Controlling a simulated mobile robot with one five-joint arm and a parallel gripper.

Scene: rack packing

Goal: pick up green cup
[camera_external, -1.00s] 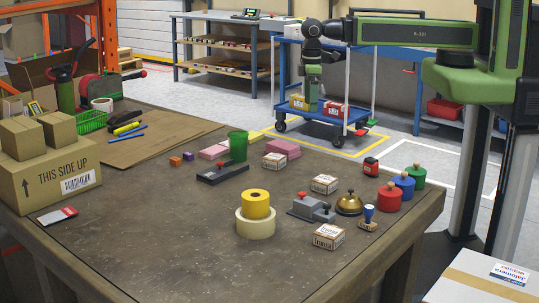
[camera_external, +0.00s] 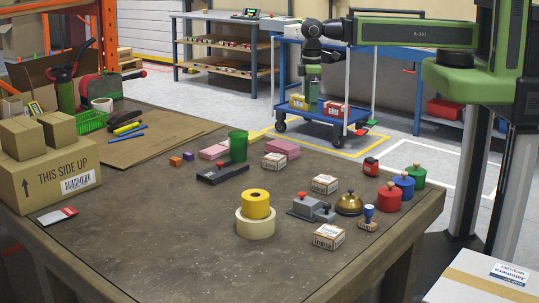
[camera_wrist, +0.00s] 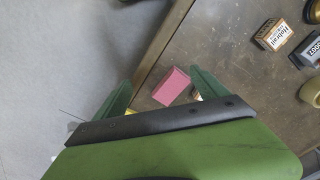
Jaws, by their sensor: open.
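The green cup (camera_external: 238,146) stands upright near the far edge of the brown table, beside a black device with a red knob (camera_external: 222,173). My gripper (camera_external: 311,95) hangs raised, to the right of and higher in the picture than the cup, with the blue cart behind it. In the wrist view my green fingers (camera_wrist: 161,88) are spread and empty. A pink block (camera_wrist: 171,86) shows between them on the table, near its edge. I cannot see the cup in the wrist view.
Small boxes (camera_external: 325,184), a yellow tape roll on a cream one (camera_external: 255,222), a bell (camera_external: 349,204) and red, blue and green knobbed weights (camera_external: 388,198) stand on the table. Cartons (camera_external: 50,175) sit at the left. The front middle of the table (camera_external: 170,230) is bare.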

